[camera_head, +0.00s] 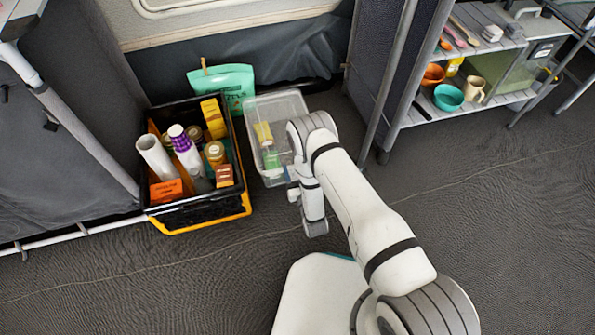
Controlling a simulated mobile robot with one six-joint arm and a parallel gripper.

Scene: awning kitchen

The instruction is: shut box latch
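A clear plastic box (278,105) stands on the floor near the middle, with a yellow item (263,133) and a green item (271,158) inside. My arm covers its right front part. I cannot make out a latch on it. My gripper (293,190) is at the box's near right corner, small and partly hidden by my wrist. Its fingers are not clear, so I cannot tell whether it touches the box or is open or shut.
A black and yellow crate (203,218), full of bottles and packets, stands close left of the box. A teal bag (225,84) is behind. A shelf unit (410,118) with bowls and a mug stands at the right. The floor at front right is clear.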

